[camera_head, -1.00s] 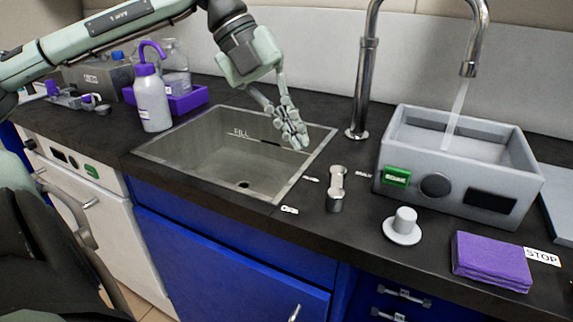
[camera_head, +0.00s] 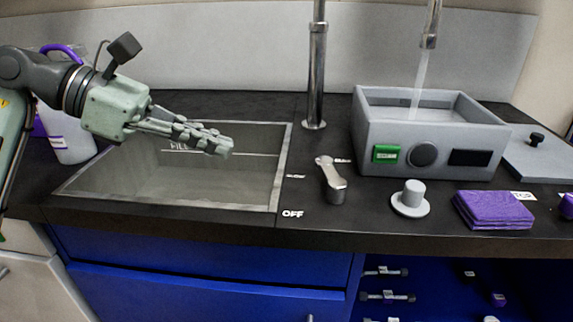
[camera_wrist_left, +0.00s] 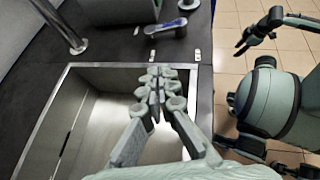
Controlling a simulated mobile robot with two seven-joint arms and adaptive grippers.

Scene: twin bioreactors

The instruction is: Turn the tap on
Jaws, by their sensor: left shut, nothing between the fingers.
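The tap's spout (camera_head: 430,30) pours a stream of water (camera_head: 418,85) into a grey open-topped bath (camera_head: 430,115). The metal tap lever (camera_head: 333,182) stands on the counter right of the sink, its arm pointing away toward the back, near the far small label. It also shows in the left wrist view (camera_wrist_left: 166,28). My left gripper (camera_head: 224,144) is shut and empty above the sink (camera_head: 180,190), left of the lever and apart from it. In the left wrist view, what seems to be my right gripper (camera_wrist_left: 243,44) is small and dark.
An "OFF" label (camera_head: 292,213) lies at the counter's front, left of the lever. A grey knob (camera_head: 411,198) and folded purple cloths (camera_head: 493,209) lie to the right. The tap post (camera_head: 316,80) rises behind the lever. A bottle (camera_head: 70,135) stands left of the sink.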

